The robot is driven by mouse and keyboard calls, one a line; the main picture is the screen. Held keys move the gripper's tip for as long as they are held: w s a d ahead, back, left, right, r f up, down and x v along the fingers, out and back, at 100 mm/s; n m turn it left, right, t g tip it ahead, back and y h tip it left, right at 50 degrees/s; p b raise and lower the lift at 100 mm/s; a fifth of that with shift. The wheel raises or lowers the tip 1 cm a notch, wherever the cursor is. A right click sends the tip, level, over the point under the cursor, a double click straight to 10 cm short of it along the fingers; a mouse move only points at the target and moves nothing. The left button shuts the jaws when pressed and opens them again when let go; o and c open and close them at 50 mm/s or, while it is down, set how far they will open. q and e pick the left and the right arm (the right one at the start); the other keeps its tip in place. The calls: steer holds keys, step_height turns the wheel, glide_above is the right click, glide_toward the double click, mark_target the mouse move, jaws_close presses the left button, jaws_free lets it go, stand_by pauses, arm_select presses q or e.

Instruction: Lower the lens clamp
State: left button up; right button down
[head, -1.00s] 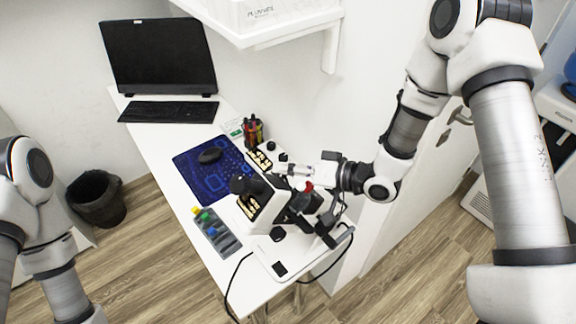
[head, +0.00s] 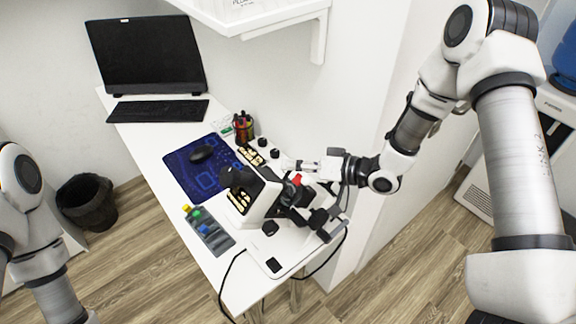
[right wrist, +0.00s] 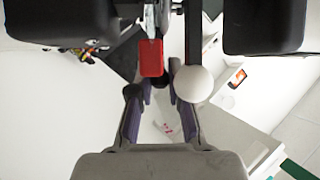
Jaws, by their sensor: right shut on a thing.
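A white and black optical instrument (head: 262,207) with a dark eyepiece stands on the near part of the white desk. A small red piece (head: 297,180), which looks like the tip of the lens clamp, shows on its right side. My right gripper (head: 292,165) reaches in from the right beside the red piece. In the right wrist view the red piece (right wrist: 151,58) lies just past the fingertips (right wrist: 153,88), which are close together on it. The exact contact is partly hidden. My left arm shows at the left edge, with its gripper out of view.
The desk (head: 150,142) also carries a laptop screen (head: 147,55), a keyboard (head: 158,110), a blue mat (head: 190,180) with a mouse (head: 203,153), a pen holder (head: 243,127) and a grey tray (head: 216,240) with coloured tops. A shelf (head: 285,22) hangs above. A black bin (head: 88,203) stands on the floor.

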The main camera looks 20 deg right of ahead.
steer(key=shift+f, duration=0.2)
steer(key=c, duration=1.4)
jaws_free()
steer(key=shift+o, duration=0.2)
steer(key=shift+w+d+f, duration=0.1)
steer(key=shift+w, duration=0.1)
steer(key=shift+s, duration=0.1)
steer(key=v, duration=1.2)
